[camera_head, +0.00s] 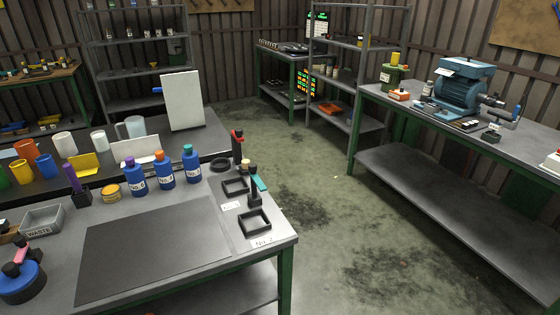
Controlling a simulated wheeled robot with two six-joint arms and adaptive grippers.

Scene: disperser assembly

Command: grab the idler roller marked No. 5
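I cannot make out with certainty an idler roller marked No. 5. Three blue cylinders with labels stand upright in a row on the near left workbench (62,228): one with a purple cap (136,180), one with an orange cap (165,172), one with a green cap (191,165). Their label numbers are too small to read surely. A black upright piece with a red top (238,145) and a dark upright piece with a teal part (255,190) stand to their right. Neither gripper is in view.
A dark mat (155,250) lies bare on the near bench. Black square frames (254,222), a grey WASTE bin (42,219) and a blue round tool (21,281) surround it. A blue motor (463,85) stands on the right bench. The floor (330,205) between is open.

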